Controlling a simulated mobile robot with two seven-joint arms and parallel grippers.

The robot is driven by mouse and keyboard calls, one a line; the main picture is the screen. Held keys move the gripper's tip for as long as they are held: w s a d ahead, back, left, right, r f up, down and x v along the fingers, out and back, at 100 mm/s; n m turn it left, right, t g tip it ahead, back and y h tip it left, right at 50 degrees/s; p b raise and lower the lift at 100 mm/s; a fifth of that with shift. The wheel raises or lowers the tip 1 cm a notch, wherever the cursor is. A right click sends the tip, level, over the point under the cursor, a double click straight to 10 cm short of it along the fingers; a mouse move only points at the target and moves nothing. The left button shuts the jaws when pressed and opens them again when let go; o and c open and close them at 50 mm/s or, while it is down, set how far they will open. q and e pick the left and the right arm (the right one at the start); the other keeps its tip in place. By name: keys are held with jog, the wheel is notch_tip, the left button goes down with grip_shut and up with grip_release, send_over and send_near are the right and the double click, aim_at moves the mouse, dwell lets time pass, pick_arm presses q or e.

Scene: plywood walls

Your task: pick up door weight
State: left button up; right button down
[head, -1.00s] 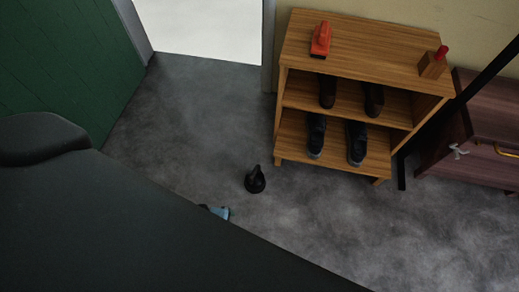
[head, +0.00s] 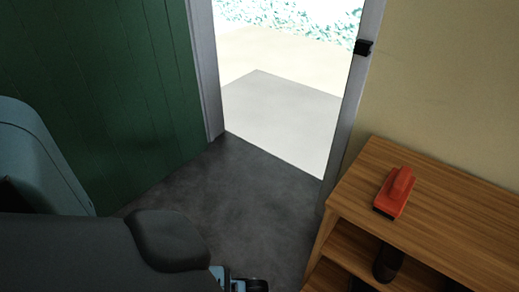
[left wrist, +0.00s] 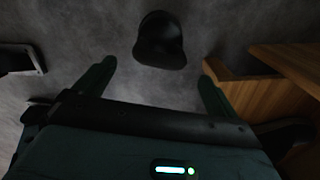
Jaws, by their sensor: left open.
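The door weight (left wrist: 161,40) is a dark, rounded black object with a knob-like top. It rests on the grey floor in the left wrist view, ahead of and roughly centred between my left gripper's fingertips. My left gripper (left wrist: 158,64) is open, with its two dark green fingers apart and nothing held. I cannot tell whether the fingers reach alongside the weight. In the head view my left arm covers the lower left, and only a small blue and black part of the hand shows at the bottom edge. The weight cannot be made out clearly there. My right gripper is out of view.
A wooden shoe shelf (head: 440,215) stands at the right with a red brush (head: 396,192) on top and dark shoes (head: 388,262) below. A green door (head: 110,90) is on the left, beside an open bright doorway (head: 280,110). Grey floor (head: 235,180) lies clear between them.

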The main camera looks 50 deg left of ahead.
pick_arm(q)
jog(key=shift+s+f, duration=0.1)
jog(key=shift+f, duration=0.35)
jog(key=shift+f+b, duration=0.7)
jog(key=shift+f, duration=0.15)
jog(key=shift+a+f+b, duration=0.15)
jog(key=shift+f+b, duration=0.2)
jog(key=shift+f, duration=0.2)
notch_tip(320, 180, down, 4)
jog(key=b, duration=0.2)
jog(key=shift+a+b, duration=0.15)
jog(key=shift+b, duration=0.25)
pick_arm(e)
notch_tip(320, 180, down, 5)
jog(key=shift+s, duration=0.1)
